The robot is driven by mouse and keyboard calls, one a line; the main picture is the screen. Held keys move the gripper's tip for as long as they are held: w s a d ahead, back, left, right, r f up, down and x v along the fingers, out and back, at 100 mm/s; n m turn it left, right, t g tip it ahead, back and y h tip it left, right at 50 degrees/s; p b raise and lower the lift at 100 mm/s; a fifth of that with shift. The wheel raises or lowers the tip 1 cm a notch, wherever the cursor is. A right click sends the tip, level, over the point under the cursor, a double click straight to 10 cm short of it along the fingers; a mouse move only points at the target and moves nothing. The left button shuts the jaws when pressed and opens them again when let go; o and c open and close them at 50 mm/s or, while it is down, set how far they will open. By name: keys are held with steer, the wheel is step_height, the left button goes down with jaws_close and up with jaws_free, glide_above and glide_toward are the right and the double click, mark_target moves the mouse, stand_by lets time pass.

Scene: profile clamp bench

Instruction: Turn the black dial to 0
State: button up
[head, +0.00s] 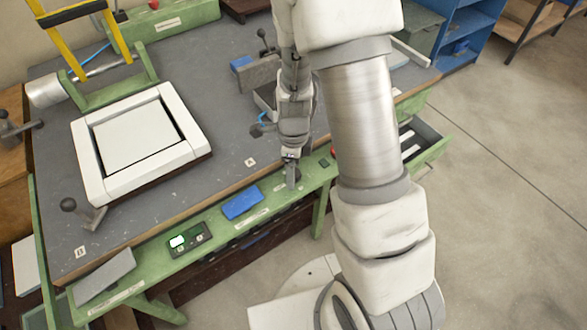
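My gripper (292,180) points down at the green front rail (221,228) of the bench, right of a blue block on that rail. Its fingers are small and seen edge-on, so I cannot tell whether they are open or shut, or whether they touch anything. I cannot clearly make out the black dial. A dark shape shows close beside the fingers, and the dial may be there, partly hidden by my gripper. Its setting cannot be read.
The rail carries the blue block (242,202) and a dark panel with a lit display (188,240). A white frame (190,135) lies on the grey benchtop (215,85). A drawer (428,142) is open at right. My arm covers the bench's right part.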

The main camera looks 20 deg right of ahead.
jaws_close()
stand_by(0.3)
